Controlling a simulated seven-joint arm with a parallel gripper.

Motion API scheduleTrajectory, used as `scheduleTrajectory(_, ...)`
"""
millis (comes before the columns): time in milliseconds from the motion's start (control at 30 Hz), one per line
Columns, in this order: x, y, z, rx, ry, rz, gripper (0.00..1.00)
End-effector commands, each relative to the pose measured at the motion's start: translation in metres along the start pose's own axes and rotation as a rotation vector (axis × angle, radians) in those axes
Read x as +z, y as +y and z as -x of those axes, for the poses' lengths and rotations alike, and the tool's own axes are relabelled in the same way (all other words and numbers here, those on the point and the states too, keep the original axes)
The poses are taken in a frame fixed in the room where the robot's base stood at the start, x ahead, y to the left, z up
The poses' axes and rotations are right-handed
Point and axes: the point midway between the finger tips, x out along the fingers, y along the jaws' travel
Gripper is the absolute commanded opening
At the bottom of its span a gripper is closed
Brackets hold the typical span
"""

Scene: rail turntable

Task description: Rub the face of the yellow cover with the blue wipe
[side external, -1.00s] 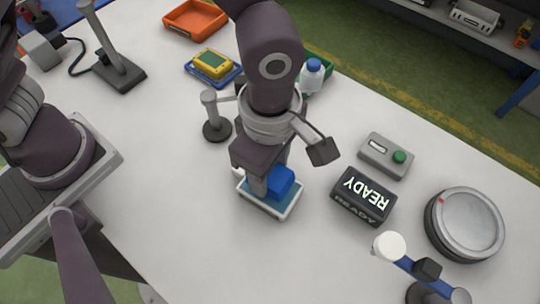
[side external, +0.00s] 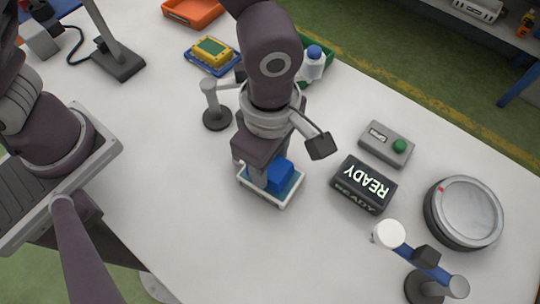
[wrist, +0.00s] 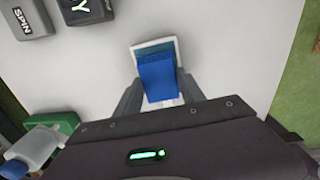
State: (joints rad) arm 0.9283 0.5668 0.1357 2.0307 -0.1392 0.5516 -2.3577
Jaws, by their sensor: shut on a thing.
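The blue wipe (side external: 281,176) is a block between the fingers of my gripper (side external: 270,173), which is shut on it. In the wrist view the wipe (wrist: 157,74) sits between the two grey fingertips (wrist: 159,82). It is in or just over a small white-rimmed tray (side external: 289,204) with a blue-teal floor; I cannot tell whether it touches the floor. The tray's rim also shows in the wrist view (wrist: 142,47). The yellow cover (side external: 212,49) lies on a blue base (side external: 225,71) at the back left, well away from my gripper.
A post with an arm (side external: 214,110) stands left of my gripper. A white bottle (side external: 312,67) and green bin (side external: 325,72) are behind it. The READY display (side external: 364,185), a button box (side external: 386,145) and a round turntable (side external: 463,212) lie right. The front-left table is clear.

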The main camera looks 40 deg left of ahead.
Motion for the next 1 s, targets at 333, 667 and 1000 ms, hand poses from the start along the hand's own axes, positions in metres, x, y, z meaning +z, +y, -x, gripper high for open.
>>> scheduleTrajectory(333, 0.0002, 0.0000, -0.0042, 0.000, 0.000, 0.000, 0.14)
scheduleTrajectory(667, 0.0002, 0.0000, -0.0083, 0.000, 0.000, 0.000, 0.14)
scheduleTrajectory(1000, 0.0002, 0.0000, -0.0089, 0.000, 0.000, 0.000, 0.14)
